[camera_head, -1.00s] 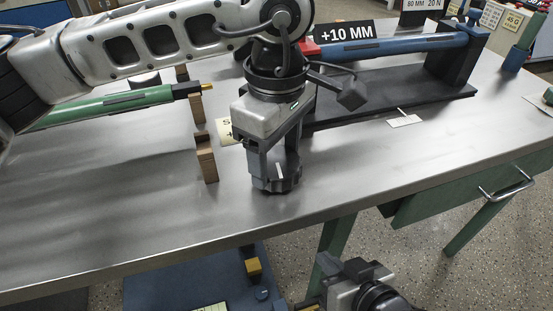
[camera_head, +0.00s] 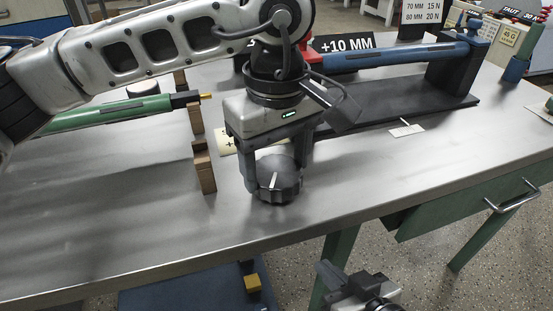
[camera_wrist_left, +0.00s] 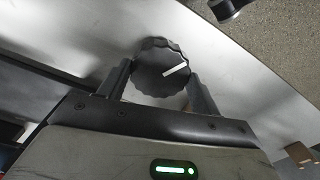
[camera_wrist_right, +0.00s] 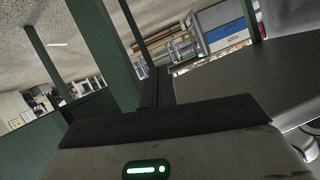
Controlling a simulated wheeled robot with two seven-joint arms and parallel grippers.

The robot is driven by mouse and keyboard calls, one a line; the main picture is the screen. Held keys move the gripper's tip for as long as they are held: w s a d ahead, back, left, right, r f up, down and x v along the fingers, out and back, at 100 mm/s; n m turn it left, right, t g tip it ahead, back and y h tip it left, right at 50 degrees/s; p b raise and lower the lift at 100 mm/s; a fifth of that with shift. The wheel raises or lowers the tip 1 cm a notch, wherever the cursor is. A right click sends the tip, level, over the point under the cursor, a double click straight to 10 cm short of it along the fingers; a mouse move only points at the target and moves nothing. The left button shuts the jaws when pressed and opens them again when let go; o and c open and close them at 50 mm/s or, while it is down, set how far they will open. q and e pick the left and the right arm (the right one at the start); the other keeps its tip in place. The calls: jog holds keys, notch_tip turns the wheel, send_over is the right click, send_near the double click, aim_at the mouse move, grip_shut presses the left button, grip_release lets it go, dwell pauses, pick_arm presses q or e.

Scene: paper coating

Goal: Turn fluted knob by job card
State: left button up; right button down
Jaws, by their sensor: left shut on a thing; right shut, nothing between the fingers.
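The dark fluted knob (camera_head: 282,187) with a white pointer line stands near the front edge of the steel table. My left gripper (camera_head: 273,175) reaches down over it and is shut on it, one finger on each side. In the left wrist view the knob (camera_wrist_left: 153,62) sits between the fingertips, its white line slanting. A beige card (camera_head: 227,146) with a plus sign lies behind the gripper, mostly hidden. A black sign (camera_head: 346,42) reads "+10 MM". My right gripper (camera_head: 326,273) is low in front of the table; its fingers (camera_wrist_right: 153,80) are together and empty.
A green cylinder (camera_head: 105,113) lies at left by wooden blocks (camera_head: 204,170). A blue cylinder (camera_head: 405,54) lies over a black base (camera_head: 400,103) at back right. A small white card (camera_head: 407,131) lies before it. The table's front left is clear.

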aim_at(277, 171)
pick_arm(q)
jog(key=shift+r, duration=0.1)
jog(key=o, duration=1)
pick_arm(e)
jog(key=shift+f, duration=0.1)
pick_arm(q)
jog(key=shift+r, duration=0.3)
jog(key=shift+r+p, duration=1.95)
jog(key=shift+r, duration=5.7)
pick_arm(e)
jog(key=shift+s+d+f+g+h, duration=0.1)
jog(key=shift+d+f+g+h, duration=0.2)
jog(key=shift+f+g, duration=0.25)
jog(key=shift+d+f+g+h, duration=0.2)
jog(key=shift+d+f+g, duration=0.15)
jog(key=shift+f, duration=0.3)
